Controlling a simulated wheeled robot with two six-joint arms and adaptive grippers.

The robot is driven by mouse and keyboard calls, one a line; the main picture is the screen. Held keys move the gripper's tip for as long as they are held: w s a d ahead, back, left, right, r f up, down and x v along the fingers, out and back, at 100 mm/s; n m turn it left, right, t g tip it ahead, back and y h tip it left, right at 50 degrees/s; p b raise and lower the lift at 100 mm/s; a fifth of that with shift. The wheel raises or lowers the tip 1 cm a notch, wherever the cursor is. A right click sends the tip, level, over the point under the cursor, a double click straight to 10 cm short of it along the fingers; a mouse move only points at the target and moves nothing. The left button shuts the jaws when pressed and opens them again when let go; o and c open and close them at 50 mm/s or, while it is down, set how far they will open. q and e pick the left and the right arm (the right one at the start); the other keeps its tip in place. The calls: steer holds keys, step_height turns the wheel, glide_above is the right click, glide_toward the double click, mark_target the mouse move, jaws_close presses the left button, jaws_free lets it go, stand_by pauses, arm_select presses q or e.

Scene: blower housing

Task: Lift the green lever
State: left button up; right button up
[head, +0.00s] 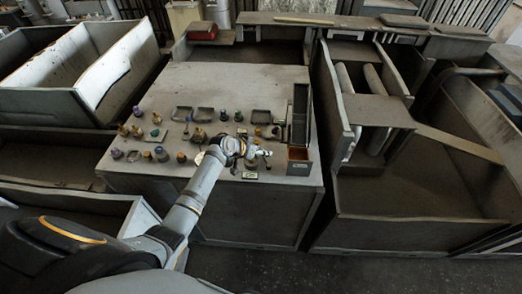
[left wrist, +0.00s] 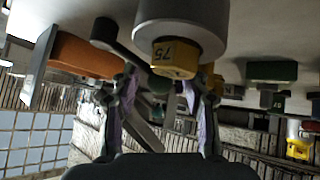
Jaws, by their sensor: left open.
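My left gripper (head: 251,156) reaches over the near right part of the control panel. In the left wrist view my left gripper (left wrist: 166,92) is open, one finger on each side of a small dark green piece (left wrist: 158,84), apparently the green lever's tip. Contact with it cannot be told. A dark grey arm (left wrist: 122,42) slants down to this piece, partly hidden behind a yellow hexagonal part (left wrist: 174,58) marked 75 on a grey round base (left wrist: 182,22). In the head view the gripper hides most of this spot. My right gripper is not in view.
Several knobs and levers crowd the panel top (head: 235,82). An orange-brown box (head: 299,155) stands close right of the gripper and shows as an orange block (left wrist: 86,56) in the wrist view. Another dark green knob (left wrist: 271,71) sits to the right there. The panel's far part is clear.

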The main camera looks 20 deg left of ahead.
arm_select(q)
steer(key=shift+f, duration=0.1)
jaws_close()
stand_by(0.3)
steer(key=shift+w, duration=0.1)
steer(key=m+h+b, duration=0.1)
steer(key=b, duration=0.2)
steer(key=w+d+f+m+g+h+b, duration=0.1)
steer(key=m+b, duration=0.1)
steer(key=b, duration=0.1)
steer(key=shift+w+d+g, duration=0.15)
steer(key=shift+d+g, duration=0.05)
steer(key=shift+g, duration=0.1)
steer(key=shift+d+r+m+g+h+b, duration=0.2)
steer(key=shift+r+m+g+h+b, duration=0.15)
steer(key=shift+m+b, duration=0.3)
jaws_free()
steer(key=shift+r, duration=0.15)
